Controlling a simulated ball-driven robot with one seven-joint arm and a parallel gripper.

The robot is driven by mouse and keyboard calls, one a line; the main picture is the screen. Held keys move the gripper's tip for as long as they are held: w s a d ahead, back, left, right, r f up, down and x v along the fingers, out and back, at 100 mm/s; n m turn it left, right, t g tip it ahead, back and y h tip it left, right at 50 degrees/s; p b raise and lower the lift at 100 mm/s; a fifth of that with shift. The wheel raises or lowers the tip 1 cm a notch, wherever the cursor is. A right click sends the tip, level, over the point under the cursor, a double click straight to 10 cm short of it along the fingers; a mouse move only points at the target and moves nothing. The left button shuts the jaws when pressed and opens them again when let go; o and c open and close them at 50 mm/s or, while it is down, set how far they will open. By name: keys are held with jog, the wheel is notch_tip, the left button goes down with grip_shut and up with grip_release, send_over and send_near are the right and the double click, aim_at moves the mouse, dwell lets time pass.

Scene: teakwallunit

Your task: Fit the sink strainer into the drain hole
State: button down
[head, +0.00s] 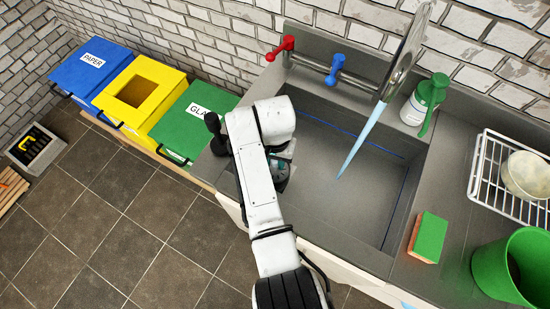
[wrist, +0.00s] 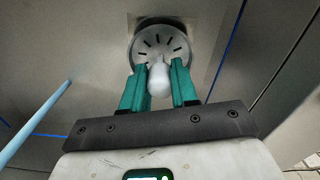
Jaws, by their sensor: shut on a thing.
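The sink strainer (wrist: 160,38) is a round, pale grey disc with dark radial slots and a bulbous whitish knob (wrist: 158,82). It shows at the top middle of the wrist view. My gripper (wrist: 159,66) has its two green fingers shut on the knob, one on each side. The sink basin (head: 345,195) is grey; its floor shows behind the strainer in the wrist view. In the head view my arm reaches into the basin's left part and hides the strainer and most of my gripper.
A light blue water stream (head: 362,138) falls from the tap (head: 405,50) into the basin, right of my arm. Red (head: 281,47) and blue (head: 336,68) handles stand behind. A sponge (head: 428,238), soap bottle (head: 425,103), rack (head: 490,180) and green bin (head: 512,268) are to the right.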

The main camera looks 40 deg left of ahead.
jog(key=shift+f+b, duration=0.65)
jog(key=shift+f, duration=0.25)
jog(key=c, duration=0.8)
grip_release()
notch_tip(320, 180, up, 11)
jog(key=shift+f, duration=0.1)
